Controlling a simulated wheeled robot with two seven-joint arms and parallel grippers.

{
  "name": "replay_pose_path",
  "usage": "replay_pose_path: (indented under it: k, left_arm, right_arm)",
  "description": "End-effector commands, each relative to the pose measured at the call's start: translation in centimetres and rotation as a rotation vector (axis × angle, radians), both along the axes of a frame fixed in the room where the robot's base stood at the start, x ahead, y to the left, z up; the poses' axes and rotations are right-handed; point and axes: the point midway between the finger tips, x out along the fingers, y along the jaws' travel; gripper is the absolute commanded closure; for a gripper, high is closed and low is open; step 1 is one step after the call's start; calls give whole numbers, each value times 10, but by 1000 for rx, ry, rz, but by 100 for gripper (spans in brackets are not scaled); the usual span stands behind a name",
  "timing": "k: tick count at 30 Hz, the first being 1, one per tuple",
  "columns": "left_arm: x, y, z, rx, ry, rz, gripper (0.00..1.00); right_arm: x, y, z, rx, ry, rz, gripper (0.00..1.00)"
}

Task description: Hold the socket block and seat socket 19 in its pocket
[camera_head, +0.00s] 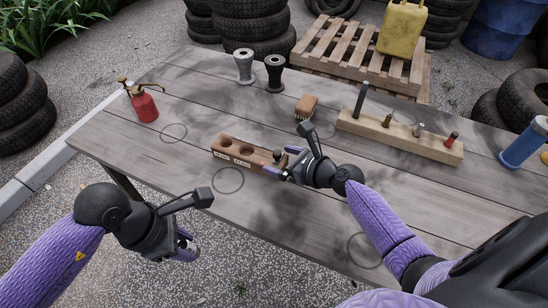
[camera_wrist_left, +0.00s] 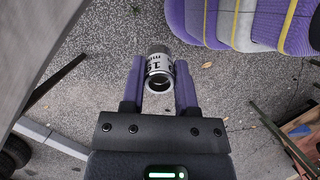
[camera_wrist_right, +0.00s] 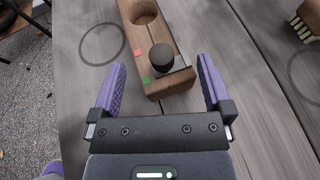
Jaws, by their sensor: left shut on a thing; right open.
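My left gripper (camera_head: 190,247) is off the table's front edge, shut on a silver socket marked 19 (camera_wrist_left: 159,68), whose open end shows in the left wrist view.
A wooden rail (camera_head: 400,137) with several upright pieces stands right of the block. A brush (camera_head: 306,107), a red oil can (camera_head: 144,106) and two spools (camera_head: 244,66) (camera_head: 275,73) stand farther back. A blue cylinder (camera_head: 524,145) is at the right. The table's front left is clear.

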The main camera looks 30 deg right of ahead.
Motion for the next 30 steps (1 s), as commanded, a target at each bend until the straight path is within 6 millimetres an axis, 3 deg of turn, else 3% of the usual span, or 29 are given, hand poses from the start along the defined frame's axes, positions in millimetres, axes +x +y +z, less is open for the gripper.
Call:
replay_pose_path:
  k: [6,14,26,30]
  left_arm:
    - [0,0,-15,-1,7,0,100]
    - [0,0,-14,0,5,0,100]
    - [0,0,-14,0,5,0,100]
    - [0,0,-14,0,5,0,100]
  right_arm:
    - [22,10,-12,1,2,1,0]
    - [24,11,-10,1,0,2,0]
    - [24,11,-10,1,2,1,83]
    - [23,11,-11,2,3,1,86]
